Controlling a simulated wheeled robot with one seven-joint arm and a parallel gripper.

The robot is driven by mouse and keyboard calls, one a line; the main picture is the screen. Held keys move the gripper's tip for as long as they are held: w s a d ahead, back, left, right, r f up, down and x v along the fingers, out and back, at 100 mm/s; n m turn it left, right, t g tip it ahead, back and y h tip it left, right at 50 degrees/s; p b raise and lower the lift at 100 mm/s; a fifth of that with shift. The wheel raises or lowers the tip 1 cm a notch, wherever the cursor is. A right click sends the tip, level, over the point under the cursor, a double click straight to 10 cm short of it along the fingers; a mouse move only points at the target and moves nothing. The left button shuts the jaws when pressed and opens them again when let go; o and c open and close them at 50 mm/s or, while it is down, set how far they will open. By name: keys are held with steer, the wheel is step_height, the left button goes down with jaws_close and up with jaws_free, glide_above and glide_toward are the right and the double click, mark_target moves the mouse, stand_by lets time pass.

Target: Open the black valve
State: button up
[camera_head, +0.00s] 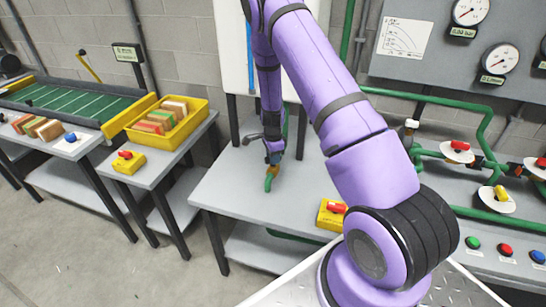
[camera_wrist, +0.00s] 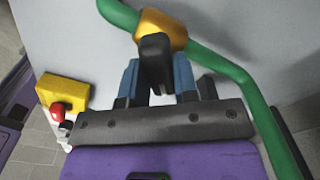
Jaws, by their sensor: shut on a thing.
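The black valve handle (camera_wrist: 155,56) sits on a brass-yellow valve body (camera_wrist: 163,27) on a green pipe (camera_wrist: 228,66). In the wrist view the handle points down from the body, roughly across the pipe. My gripper (camera_wrist: 157,78) has its two blue fingers on either side of the handle and is shut on it. In the head view my gripper (camera_head: 274,150) is small and far off, at the green pipe (camera_head: 269,182) over the grey table; the handle cannot be made out there.
A yellow box with a red knob (camera_head: 331,214) stands on the grey table (camera_head: 235,190); it also shows in the wrist view (camera_wrist: 62,95). A panel with gauges (camera_head: 470,12), red and yellow valves and push buttons (camera_head: 505,249) is at right. A yellow crate (camera_head: 160,133) stands left.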

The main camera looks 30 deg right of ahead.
steer(key=o, duration=0.9)
step_height(320, 180, up, 11)
steer(key=shift+f, duration=0.1)
stand_by(0.6)
